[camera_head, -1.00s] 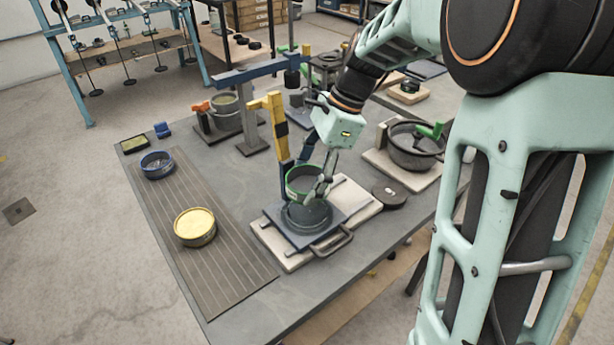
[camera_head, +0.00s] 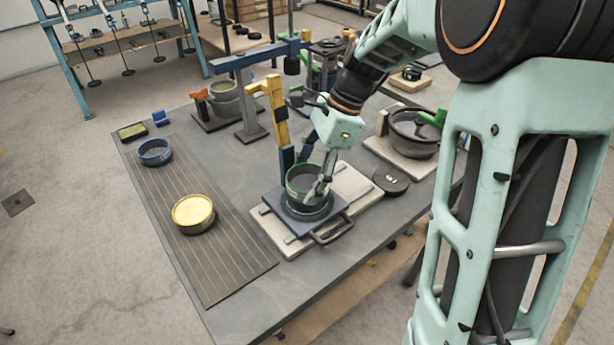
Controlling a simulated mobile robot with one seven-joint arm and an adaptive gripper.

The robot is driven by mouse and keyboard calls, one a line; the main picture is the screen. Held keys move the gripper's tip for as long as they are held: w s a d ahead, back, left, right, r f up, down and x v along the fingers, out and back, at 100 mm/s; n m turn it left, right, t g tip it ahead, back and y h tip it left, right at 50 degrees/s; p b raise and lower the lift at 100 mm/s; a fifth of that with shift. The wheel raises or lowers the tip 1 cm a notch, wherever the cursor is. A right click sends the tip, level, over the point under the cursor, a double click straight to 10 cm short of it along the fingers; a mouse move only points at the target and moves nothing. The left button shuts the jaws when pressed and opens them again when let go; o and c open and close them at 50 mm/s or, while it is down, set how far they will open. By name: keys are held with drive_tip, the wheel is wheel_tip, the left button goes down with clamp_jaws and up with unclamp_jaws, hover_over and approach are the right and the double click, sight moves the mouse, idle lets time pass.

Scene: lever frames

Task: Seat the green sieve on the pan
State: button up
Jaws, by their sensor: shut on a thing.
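The green sieve (camera_head: 292,180) is a short round ring with a green rim, right at the dark round pan (camera_head: 290,209) on a dark square plate. The sieve looks roughly upright and over the pan; I cannot tell whether it is fully down in it. My gripper (camera_head: 319,191) is shut on the right side of the sieve's wall, and its fingers hide part of that side. The pan's front edge shows below the sieve.
A blue and yellow post (camera_head: 281,125) stands close behind the sieve. A yellow-filled sieve (camera_head: 193,213) and a blue sieve (camera_head: 155,153) sit on the grooved mat (camera_head: 215,250) at left. A dark disc (camera_head: 391,180) and a pot (camera_head: 412,135) are at right.

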drive_tip(key=shift+f, duration=0.25)
drive_tip(key=o, duration=1.4)
drive_tip(key=shift+c, duration=0.2)
drive_tip(key=v, duration=1.2)
drive_tip(key=shift+a, duration=0.15)
